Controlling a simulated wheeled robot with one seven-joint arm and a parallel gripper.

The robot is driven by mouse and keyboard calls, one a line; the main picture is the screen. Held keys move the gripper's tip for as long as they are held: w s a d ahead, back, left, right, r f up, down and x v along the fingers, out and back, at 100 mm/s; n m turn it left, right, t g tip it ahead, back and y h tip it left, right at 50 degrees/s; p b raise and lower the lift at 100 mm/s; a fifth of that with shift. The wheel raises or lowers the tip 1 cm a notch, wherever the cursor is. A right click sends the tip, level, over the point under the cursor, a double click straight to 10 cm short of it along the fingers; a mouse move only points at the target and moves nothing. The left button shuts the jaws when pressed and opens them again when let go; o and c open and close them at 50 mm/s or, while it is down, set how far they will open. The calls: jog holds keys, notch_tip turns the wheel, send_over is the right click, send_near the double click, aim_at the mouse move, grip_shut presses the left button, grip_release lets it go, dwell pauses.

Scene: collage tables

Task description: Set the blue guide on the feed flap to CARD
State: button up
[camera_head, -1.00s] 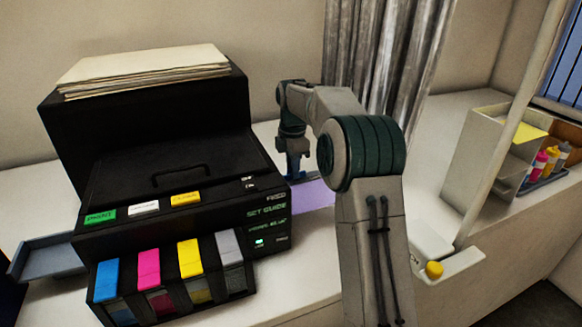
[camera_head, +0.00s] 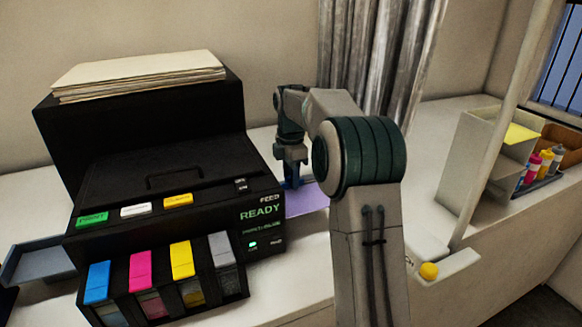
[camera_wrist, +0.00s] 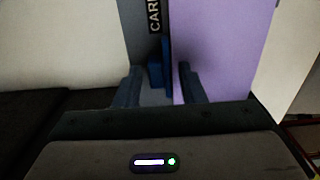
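The blue guide (camera_wrist: 157,70) stands upright on the grey feed flap (camera_wrist: 134,27) in the wrist view, along the left edge of a purple sheet (camera_wrist: 222,45). It is in line with the black CARD label (camera_wrist: 154,15). My gripper (camera_wrist: 160,82) is open around the guide, with a finger on either side and a visible gap to each. In the head view my gripper (camera_head: 292,178) points down at the printer's right side, over the flap, and mostly hides the guide.
A paper stack (camera_head: 138,74) lies on the printer's top. Colored cartridges (camera_head: 140,270) line its front, and a grey tray (camera_head: 40,260) juts out left. A pale organizer (camera_head: 480,160) and small bottles (camera_head: 545,165) stand at the right. The table behind my arm is clear.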

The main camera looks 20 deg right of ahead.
notch_tip(320, 180, up, 14)
jog(key=p, duration=0.1)
jog(key=shift+f, duration=0.15)
dwell(0.4)
jog(key=s+a+f+m+t, duration=0.15)
jog(key=s+a+m, duration=0.25)
jog(key=s+m, duration=0.8)
jog(key=s+f+m+t, duration=0.1)
jog(key=s+f+m, duration=0.2)
jog(key=s+f, duration=0.3)
jog(key=s+a+f+m+t, duration=0.1)
jog(key=s+f+m, duration=0.3)
jog(key=s, duration=1.2)
notch_tip(320, 180, down, 2)
jog(key=shift+a+f, duration=0.1)
jog(key=shift+a, duration=0.05)
